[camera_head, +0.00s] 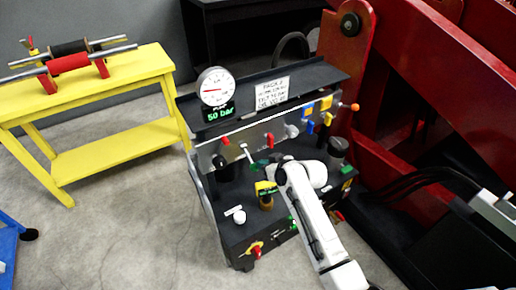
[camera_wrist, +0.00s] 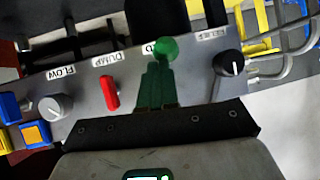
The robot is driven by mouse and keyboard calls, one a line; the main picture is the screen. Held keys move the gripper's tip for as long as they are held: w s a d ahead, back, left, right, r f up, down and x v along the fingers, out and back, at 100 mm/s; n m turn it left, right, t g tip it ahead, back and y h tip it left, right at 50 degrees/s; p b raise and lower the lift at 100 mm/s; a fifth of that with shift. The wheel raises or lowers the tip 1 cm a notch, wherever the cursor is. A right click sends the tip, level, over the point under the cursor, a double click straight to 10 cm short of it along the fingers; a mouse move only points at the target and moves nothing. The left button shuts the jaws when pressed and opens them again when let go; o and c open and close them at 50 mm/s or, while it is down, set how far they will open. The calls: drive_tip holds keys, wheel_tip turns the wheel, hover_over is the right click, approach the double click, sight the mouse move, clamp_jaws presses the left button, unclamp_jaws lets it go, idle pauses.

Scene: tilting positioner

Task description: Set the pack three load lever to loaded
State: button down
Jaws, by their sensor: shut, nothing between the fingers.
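The load lever ends in a round green knob (camera_wrist: 166,49), on the control panel between the red dump lever (camera_wrist: 111,94) and the black relief knob (camera_wrist: 229,63). The marking for loaded is not readable.
The panel also carries a grey flow knob (camera_wrist: 54,107) and blue and yellow levers (camera_head: 318,112). Above stands a round gauge (camera_head: 215,86) over a green 50 bar display (camera_head: 221,114). Red machine arms (camera_head: 400,110) rise to the right. A yellow bench (camera_head: 105,130) stands left.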

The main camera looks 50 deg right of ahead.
drive_tip(key=shift+f+t+b, duration=0.4)
drive_tip(key=shift+f+b, duration=0.1)
drive_tip(key=shift+b, duration=0.2)
drive_tip(key=shift+r, duration=0.1)
